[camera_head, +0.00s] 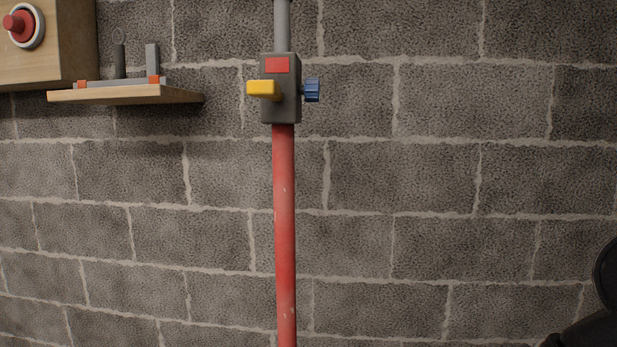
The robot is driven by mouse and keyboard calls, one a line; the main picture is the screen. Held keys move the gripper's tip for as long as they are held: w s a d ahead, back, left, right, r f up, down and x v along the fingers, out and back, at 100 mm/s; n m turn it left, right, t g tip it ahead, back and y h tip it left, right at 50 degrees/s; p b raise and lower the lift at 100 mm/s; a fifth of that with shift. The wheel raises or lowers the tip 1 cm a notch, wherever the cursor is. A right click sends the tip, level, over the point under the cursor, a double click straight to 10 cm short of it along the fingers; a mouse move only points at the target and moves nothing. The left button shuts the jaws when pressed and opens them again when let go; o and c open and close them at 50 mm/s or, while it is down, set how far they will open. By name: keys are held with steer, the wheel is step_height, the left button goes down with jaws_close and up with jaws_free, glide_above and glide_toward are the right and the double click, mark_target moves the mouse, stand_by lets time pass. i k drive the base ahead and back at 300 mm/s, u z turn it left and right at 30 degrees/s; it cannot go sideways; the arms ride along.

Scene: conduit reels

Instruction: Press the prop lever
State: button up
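The prop stands upright in front of a block wall, with a red lower tube (285,220) and a thinner grey upper tube (282,25). A dark grey housing (290,95) joins the two tubes. A yellow lever (263,89) sticks out from the front left of the housing. A blue knob (312,90) sits on its right side, and a red patch (277,65) is above the lever. The prop's top and foot are outside the view. My gripper is not in view, and nothing touches the lever.
A wooden shelf (125,95) at the upper left holds a grey rail with upright pieces. Above it, a wooden box (70,45) bears a red button (20,25). A dark rounded shape (598,325) fills the lower right corner. The wall right of the prop is bare.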

mark_target(269, 90)
steer(key=z, duration=0.05)
steer(key=k, duration=0.65)
steer(key=u, duration=0.9)
steer(key=i, duration=1.1)
